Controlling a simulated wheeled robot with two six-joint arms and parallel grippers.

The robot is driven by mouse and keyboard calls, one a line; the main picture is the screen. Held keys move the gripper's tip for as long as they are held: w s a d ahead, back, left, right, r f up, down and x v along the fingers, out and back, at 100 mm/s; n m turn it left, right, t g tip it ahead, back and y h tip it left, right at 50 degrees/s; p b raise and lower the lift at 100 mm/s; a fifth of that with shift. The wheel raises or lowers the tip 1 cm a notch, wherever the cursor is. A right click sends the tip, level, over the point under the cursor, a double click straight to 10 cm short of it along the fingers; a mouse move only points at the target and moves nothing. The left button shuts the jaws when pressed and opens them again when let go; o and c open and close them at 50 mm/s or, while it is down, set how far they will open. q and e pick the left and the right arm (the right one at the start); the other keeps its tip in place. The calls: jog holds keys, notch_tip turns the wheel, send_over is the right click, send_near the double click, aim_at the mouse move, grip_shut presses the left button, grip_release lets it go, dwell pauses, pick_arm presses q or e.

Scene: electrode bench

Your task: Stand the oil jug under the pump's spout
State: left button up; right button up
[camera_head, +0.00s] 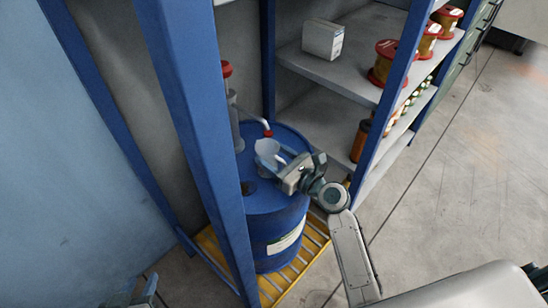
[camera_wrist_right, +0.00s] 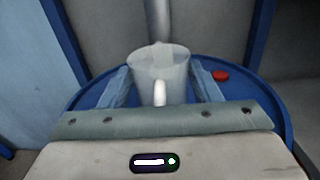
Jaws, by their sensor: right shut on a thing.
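The oil jug (camera_head: 267,147) is a pale, translucent jug, upright over the top of the blue drum (camera_head: 278,228). My right gripper (camera_head: 278,163) is shut on it. In the right wrist view the jug (camera_wrist_right: 150,66) sits between the two fingers, its handle facing my wrist. The pump (camera_head: 234,118) is a grey column with a red top. Its spout (camera_head: 258,121) has a red tip, close to the jug's rim in the head view. I cannot tell whether the jug touches the drum. My left gripper (camera_head: 144,292) is partly in view at the lower left edge.
The drum stands on a yellow slatted pallet (camera_head: 270,290). A blue upright post (camera_head: 195,110) stands in front on the left. Shelves (camera_head: 325,72) on the right hold a white box (camera_head: 323,39) and red-and-gold spools (camera_head: 383,64). A red cap (camera_wrist_right: 220,75) shows beyond the jug in the wrist view.

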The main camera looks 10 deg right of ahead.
pick_arm(q)
jog(key=shift+w+r, duration=0.1)
jog(key=shift+r, duration=0.05)
pick_arm(e)
jog(key=shift+f, duration=0.1)
jog(key=o, duration=1.1)
jog(key=shift+c, duration=0.2)
pick_arm(q)
jog(key=shift+r, duration=0.1)
pick_arm(e)
jog(key=v, duration=0.4)
pick_arm(q)
jog(key=shift+s+d+f+g, duration=0.1)
jog(key=shift+s+f+g, duration=0.2)
jog(key=shift+s+f, duration=0.4)
pick_arm(e)
jog(key=s+d+f+n+g+h, duration=0.1)
jog(key=s+d+f+n+h, duration=0.1)
jog(key=s+n, duration=0.5)
jog(key=s+d+f+n+g+h, duration=0.1)
jog(key=s+d+f+n+h, duration=0.1)
jog(key=s+n, duration=0.5)
jog(key=s+d+f+n+g+h, duration=0.1)
jog(key=s+d+f+n+h, duration=0.2)
jog(key=s+n, duration=0.4)
jog(key=n+h, duration=0.1)
jog(key=n, duration=0.7)
jog(key=shift+d+g, duration=0.3)
jog(key=shift+g, duration=0.1)
